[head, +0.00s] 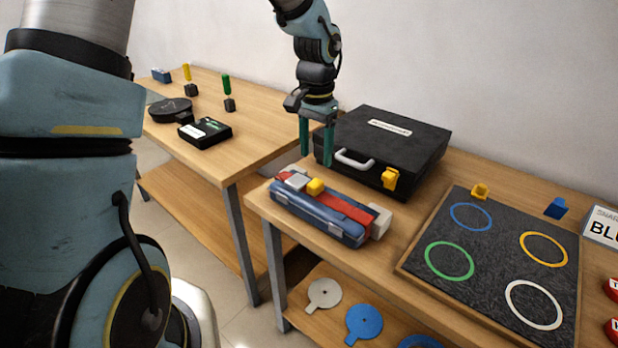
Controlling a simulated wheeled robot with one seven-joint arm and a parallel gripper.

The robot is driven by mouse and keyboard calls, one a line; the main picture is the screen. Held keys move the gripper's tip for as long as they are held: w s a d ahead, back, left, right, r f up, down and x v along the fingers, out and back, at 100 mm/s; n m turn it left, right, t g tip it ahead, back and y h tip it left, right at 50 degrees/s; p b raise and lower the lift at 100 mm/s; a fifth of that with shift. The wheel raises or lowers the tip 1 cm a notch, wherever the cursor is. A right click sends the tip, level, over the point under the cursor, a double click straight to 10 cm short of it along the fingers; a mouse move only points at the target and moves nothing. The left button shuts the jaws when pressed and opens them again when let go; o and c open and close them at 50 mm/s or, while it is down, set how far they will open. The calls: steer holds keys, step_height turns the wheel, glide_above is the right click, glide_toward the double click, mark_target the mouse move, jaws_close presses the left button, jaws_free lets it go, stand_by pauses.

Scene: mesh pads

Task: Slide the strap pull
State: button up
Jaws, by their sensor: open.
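A blue case (300,214) lies on the near table with a red strap (350,211) along its top. A yellow block (315,186) and a light grey block (296,181) sit at the strap's left part, and a whitish block (379,222) is at its right end. Which of these is the strap pull I cannot tell for sure. My gripper (316,160) points down with its two teal fingers apart and nothing between them. In the picture its tips are just above the yellow block, overlapping the black case's left side; the height gap is unclear.
A black case (398,138) with a white handle and yellow latch stands close behind and right. A dark ringed mat (500,262) lies at right, with yellow and blue pieces at its back edge. Another table (215,160) with small items is at left, across a gap.

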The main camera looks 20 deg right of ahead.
mark_target(316, 182)
step_height(316, 182, down, 8)
steer(key=shift+p, duration=0.8)
jaws_close()
stand_by(0.9)
